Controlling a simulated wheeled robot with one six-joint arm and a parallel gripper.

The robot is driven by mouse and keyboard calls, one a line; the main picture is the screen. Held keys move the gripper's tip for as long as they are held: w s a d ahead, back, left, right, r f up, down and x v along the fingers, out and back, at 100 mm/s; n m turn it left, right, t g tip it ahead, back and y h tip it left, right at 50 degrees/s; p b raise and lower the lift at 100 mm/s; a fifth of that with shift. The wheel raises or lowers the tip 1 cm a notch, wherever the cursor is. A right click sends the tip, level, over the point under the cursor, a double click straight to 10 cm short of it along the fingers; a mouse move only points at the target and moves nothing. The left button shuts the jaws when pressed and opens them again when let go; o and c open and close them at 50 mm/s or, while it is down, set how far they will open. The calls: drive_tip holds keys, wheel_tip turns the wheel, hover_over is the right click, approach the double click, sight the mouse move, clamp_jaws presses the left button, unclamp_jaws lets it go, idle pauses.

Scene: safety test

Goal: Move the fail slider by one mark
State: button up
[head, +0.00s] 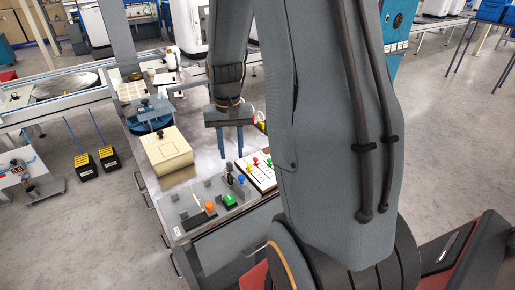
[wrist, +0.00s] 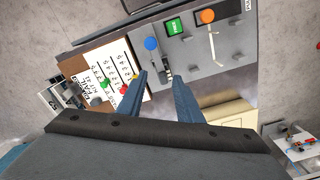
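A white slider board (head: 263,183) with a dark edge and coloured knobs lies on the bench. A green knob (wrist: 104,84), a red knob (wrist: 134,77) and a yellow knob (wrist: 124,90) show there; the yellow one is close to my left finger. My gripper (head: 231,152) points down above the bench, behind the board in the head view. In the wrist view its two blue fingers (wrist: 159,78) are apart, with nothing held between them.
A grey control panel (head: 190,213) beside the board carries an orange knob (wrist: 207,16), a green button (wrist: 174,26), a blue knob (wrist: 151,44) and levers. A cream box (head: 166,150) stands to the left of my gripper. My arm hides the bench's right side in the head view.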

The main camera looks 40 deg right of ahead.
sight(256, 159)
drive_tip(key=w+d+m, duration=0.1)
drive_tip(key=d, duration=0.3)
drive_tip(key=w+d+f+m+p, duration=0.1)
drive_tip(key=d, duration=0.2)
drive_tip(key=w+d+f+m+p, duration=0.1)
drive_tip(key=d, duration=0.3)
drive_tip(key=shift+w+d+f+m, duration=0.1)
drive_tip(key=shift+d+f+m, duration=0.1)
drive_tip(key=shift+d+m, duration=0.15)
drive_tip(key=shift+f+p, duration=0.95)
drive_tip(key=shift+f, duration=2.85)
clamp_jaws()
